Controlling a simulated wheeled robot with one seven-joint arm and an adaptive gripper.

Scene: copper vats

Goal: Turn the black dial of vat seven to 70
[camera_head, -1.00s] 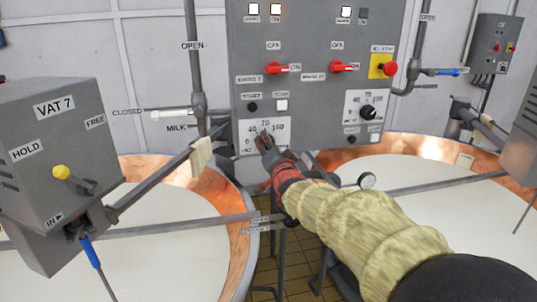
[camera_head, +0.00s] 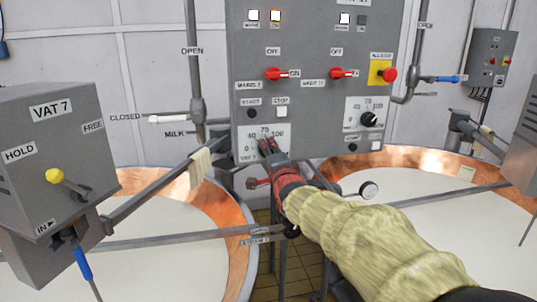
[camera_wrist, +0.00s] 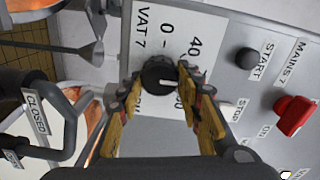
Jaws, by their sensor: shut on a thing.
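The white scale plate of vat seven's dial (camera_head: 248,155) is at the lower left of the grey control panel, with 40, 70 and 100 legible. My gripper (camera_head: 268,147) covers the dial there. In the wrist view, my gripper (camera_wrist: 157,82) is shut on the black dial (camera_wrist: 156,70), a finger on either side. A short white mark on the dial's face points right in that view. The right finger hides the scale number beyond it. The "VAT 7", 0 and 40 labels show on the plate (camera_wrist: 150,45).
Beside the dial are a black start button (camera_wrist: 247,58), a stop button (camera_head: 282,112) and a red switch (camera_head: 277,74). A second dial (camera_head: 369,119) sits at the panel's right. Copper vats (camera_head: 237,207) stand below, with the grey VAT 7 box (camera_head: 75,135) at left.

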